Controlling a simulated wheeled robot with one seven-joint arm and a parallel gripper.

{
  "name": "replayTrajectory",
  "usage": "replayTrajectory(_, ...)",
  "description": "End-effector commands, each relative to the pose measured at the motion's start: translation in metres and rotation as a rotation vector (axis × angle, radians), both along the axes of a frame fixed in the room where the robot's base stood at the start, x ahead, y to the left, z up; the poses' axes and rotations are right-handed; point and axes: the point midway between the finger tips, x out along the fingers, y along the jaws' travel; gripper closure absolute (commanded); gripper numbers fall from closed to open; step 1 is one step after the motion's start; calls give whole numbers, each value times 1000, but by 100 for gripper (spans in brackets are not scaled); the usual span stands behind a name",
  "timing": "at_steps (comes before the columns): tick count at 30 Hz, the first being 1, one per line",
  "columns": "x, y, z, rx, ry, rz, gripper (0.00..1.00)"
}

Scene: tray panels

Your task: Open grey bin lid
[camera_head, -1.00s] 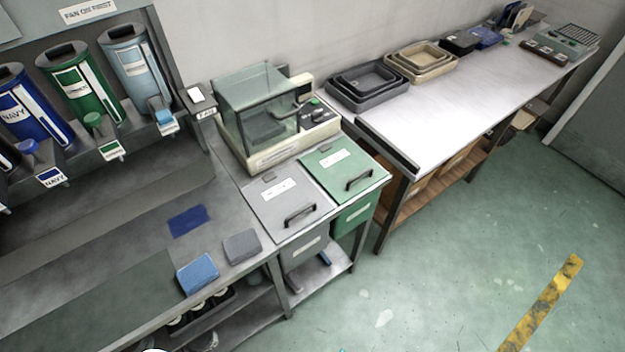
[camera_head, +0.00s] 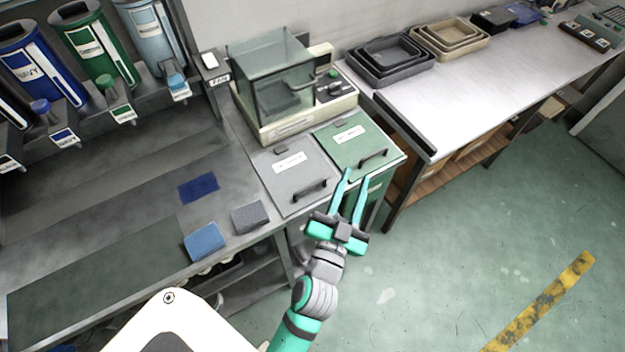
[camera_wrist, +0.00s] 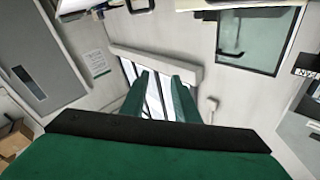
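The grey bin lid (camera_head: 284,178) lies flat and closed at the counter's right end, with a white label and a dark bar handle (camera_head: 309,190) near its front edge. The green bin lid (camera_head: 345,150) is closed beside it on the right, with its own dark handle (camera_head: 373,158). My gripper (camera_head: 356,178) is open and empty, its two teal fingers apart. In the head view its fingertips show just right of the grey lid's handle and overlap the green bin's front edge. The wrist view shows the spread fingers (camera_wrist: 160,84) with nothing between them; neither lid can be made out there.
A glass-sided scale box (camera_head: 275,85) stands behind the lids. A blue block (camera_head: 205,241) and a grey block (camera_head: 250,217) lie on the counter to the left. A white table (camera_head: 480,85) with nested trays stands at right. Open green floor lies in front.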

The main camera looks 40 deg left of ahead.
Motion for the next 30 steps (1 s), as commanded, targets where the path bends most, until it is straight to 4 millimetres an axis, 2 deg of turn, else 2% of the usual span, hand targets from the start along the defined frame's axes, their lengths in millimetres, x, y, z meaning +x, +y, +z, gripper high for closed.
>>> replayTrajectory(1, 12, 12, 19, 3, -37, 35, 72)
replayTrajectory(6, 36, 56, 73, -11, -140, 167, 72)
replayTrajectory(14, 44, 122, 151, -103, -306, 386, 72)
replayTrajectory(21, 25, 180, 203, -261, -456, 597, 72)
replayTrajectory(25, 8, 208, 218, -375, -531, 710, 72)
replayTrajectory(30, -17, 238, 224, -550, -619, 853, 72)
